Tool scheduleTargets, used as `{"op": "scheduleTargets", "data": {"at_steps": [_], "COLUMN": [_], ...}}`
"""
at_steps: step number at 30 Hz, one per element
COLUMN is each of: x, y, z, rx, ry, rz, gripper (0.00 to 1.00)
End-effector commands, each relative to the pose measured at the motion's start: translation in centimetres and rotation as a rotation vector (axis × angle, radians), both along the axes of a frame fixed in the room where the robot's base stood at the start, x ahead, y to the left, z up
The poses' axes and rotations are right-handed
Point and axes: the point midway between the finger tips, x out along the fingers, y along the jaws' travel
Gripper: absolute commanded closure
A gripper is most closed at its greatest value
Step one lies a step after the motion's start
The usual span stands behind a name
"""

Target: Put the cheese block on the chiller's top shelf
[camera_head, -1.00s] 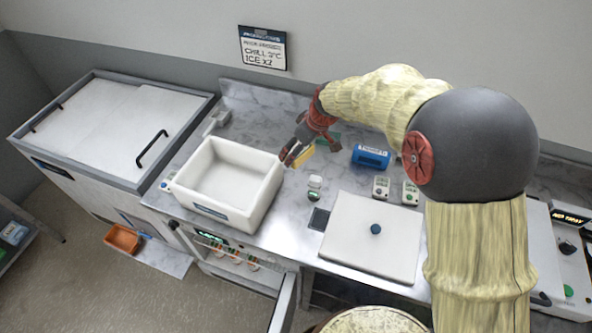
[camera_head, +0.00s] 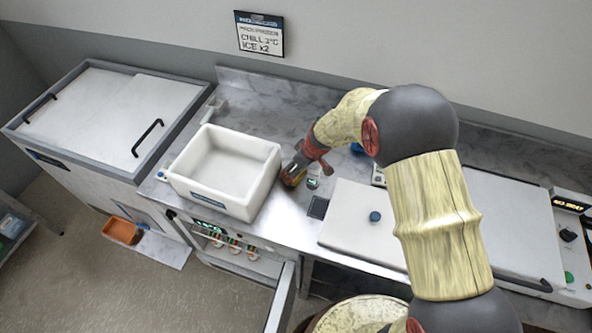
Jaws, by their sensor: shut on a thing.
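Only a small bit of the block shows; the fingers hide the rest. Below the counter front is what looks like the chiller (camera_head: 240,262), with a lit display and a shelf holding several small items with orange and green. Its door (camera_head: 283,296) seems to stand open, seen edge-on. The depth of the shelf is hidden under the counter.
A white tub (camera_head: 262,190) stands empty on the counter. A white lid with a blue knob (camera_head: 375,217) lies to the right. A chest with black handles (camera_head: 148,138) is at the left. An orange bin (camera_head: 120,231) sits low by the floor.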

Motion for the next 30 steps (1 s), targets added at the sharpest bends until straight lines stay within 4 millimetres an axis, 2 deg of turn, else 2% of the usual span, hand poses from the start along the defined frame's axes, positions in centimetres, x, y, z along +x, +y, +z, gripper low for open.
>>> {"op": "scheduleTargets", "data": {"at_steps": [15,16,25,30], "x": [0.09,0.03,0.04,0.03], "y": [0.01,0.00,0.01,0.01], "z": [-0.77,-0.74,-0.67,-0.67], "rx": [0.000,0.000,0.000,0.000], "ry": [-0.003,-0.001,-0.001,-0.001], "rz": [0.000,0.000,0.000,0.000], "gripper": [0.61,0.27,0.10,0.10]}}
